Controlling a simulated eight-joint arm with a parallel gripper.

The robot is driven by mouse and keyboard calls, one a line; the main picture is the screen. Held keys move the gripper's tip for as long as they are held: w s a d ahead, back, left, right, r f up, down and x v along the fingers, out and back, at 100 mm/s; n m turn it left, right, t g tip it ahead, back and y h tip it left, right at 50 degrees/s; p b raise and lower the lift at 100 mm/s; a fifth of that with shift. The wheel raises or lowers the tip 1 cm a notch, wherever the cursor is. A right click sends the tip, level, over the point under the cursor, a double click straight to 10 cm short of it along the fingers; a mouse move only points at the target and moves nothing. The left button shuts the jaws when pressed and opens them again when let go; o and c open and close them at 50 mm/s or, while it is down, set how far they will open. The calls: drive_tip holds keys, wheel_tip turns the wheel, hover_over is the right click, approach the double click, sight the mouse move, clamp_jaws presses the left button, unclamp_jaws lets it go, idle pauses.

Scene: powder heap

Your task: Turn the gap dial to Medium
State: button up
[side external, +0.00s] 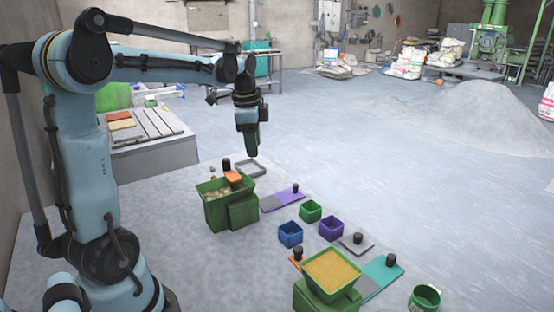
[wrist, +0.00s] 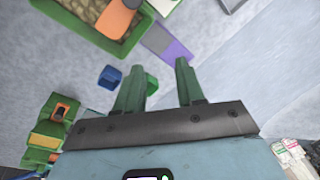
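My gripper (side external: 251,150) hangs pointing down above the far side of a green machine (side external: 215,210) whose open hopper holds pale lumps. An orange plate with a black knob (side external: 233,177) lies across that hopper. In the wrist view my gripper (wrist: 157,75) is open, its two green fingers apart with nothing between them. The hopper (wrist: 128,45) shows at the top left of the wrist view. A second green machine (side external: 312,298) holds yellow-tan powder (side external: 332,270). I cannot make out a gap dial or its marks on either machine.
A purple plate (side external: 275,202), a grey frame (side external: 250,168), small green (side external: 310,211), blue (side external: 290,234) and purple (side external: 331,228) bins, a grey plate (side external: 357,245) and a teal plate (side external: 381,275) lie on the bench. A green pot (side external: 424,298) stands front right.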

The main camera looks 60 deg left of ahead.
drive_tip(key=a+f+m+g, duration=0.2)
drive_tip(key=a+m, duration=0.1)
drive_tip(key=a, duration=0.6)
drive_tip(key=shift+h, duration=0.4)
drive_tip(key=f, duration=1.2)
drive_tip(key=shift+s+d+f, duration=0.1)
drive_tip(key=shift+s+d, duration=0.15)
drive_tip(key=shift+s, duration=0.15)
clamp_jaws()
